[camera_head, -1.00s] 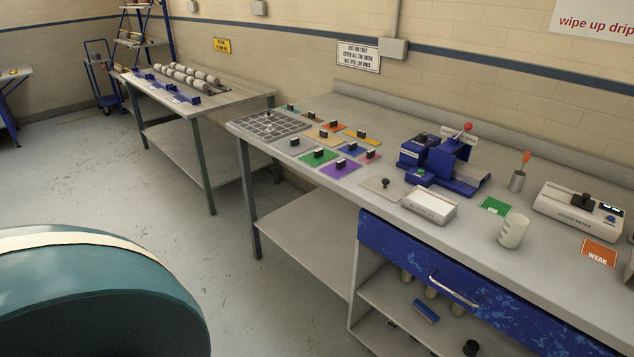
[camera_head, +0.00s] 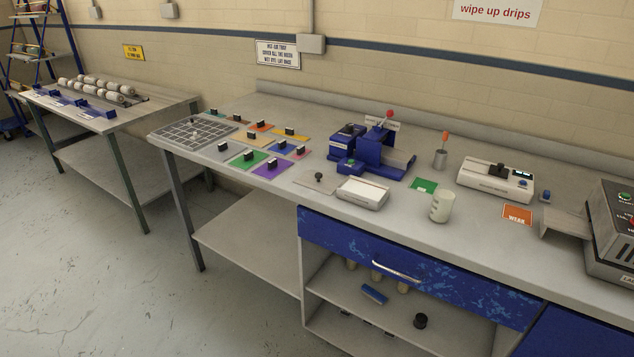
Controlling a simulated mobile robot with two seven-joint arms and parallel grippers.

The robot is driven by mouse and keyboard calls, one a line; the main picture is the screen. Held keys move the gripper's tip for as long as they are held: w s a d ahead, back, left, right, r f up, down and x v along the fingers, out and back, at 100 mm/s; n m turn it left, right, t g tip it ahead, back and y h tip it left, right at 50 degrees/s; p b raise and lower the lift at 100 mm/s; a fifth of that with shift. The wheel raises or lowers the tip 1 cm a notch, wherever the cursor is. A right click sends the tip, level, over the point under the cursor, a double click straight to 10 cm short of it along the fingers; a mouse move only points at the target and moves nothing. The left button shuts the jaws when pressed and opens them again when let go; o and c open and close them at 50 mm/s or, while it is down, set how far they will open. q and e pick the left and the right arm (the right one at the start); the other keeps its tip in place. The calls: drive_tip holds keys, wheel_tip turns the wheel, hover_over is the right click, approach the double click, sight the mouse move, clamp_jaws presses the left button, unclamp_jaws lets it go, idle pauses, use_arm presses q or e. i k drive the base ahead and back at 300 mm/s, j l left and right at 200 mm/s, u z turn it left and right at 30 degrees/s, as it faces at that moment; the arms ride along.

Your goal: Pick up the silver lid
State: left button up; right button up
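A flat, square silver-grey lid (camera_head: 315,186) with a round black knob lies on the long grey workbench (camera_head: 480,246). It sits left of a white-topped scale-like box (camera_head: 362,194) and close to the bench's front edge. Another grey square plate (camera_head: 216,155) with a black block handle lies farther left beside the gridded tray (camera_head: 185,136). Neither of my grippers is in view.
Coloured square plates with black handles, such as the purple one (camera_head: 272,171), lie left of the lid. A blue device (camera_head: 382,146) stands behind it. A beaker (camera_head: 441,207) and orange card (camera_head: 517,214) lie right. Floor (camera_head: 130,290) at left is clear.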

sight(325, 184)
drive_tip(key=i+j, duration=0.75)
drive_tip(key=i+l, duration=0.05)
drive_tip(key=i, duration=0.1)
